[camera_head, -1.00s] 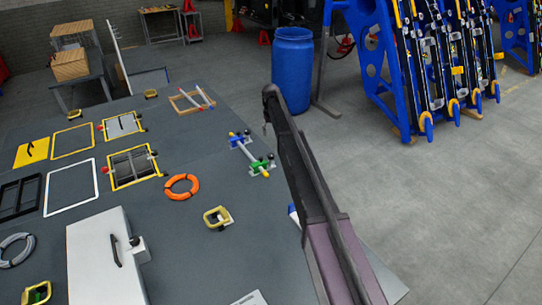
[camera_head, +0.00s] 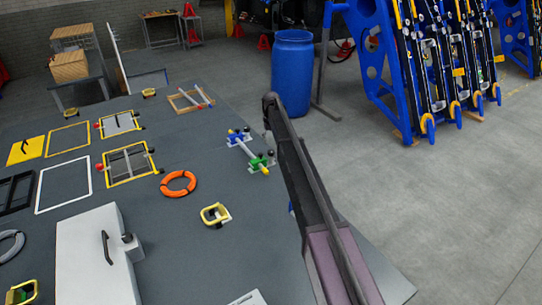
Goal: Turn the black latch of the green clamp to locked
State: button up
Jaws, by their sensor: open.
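The green clamp (camera_head: 257,163) sits on the grey table near its right edge, at the near end of a short pale bar. A small black knob (camera_head: 271,153), seemingly its latch, shows at its right side. It is too small to tell how the latch is turned. A blue clamp (camera_head: 236,134) with dark knobs holds the far end of the bar. My dark arm (camera_head: 305,180) rises from the bottom, just right of the green clamp in the picture, with a gap between them. I cannot make out my gripper or its fingers.
An orange ring (camera_head: 178,184) and a yellow clamp (camera_head: 216,215) lie left of the green clamp. A white box (camera_head: 95,260) with a handle stands at front left. Several frames lie farther left. A blue barrel (camera_head: 292,75) stands on the floor beyond the table.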

aim_at(271, 151)
jog(key=shift+f+b, duration=3.2)
jog(key=shift+f, duration=0.35)
jog(key=c, duration=0.9)
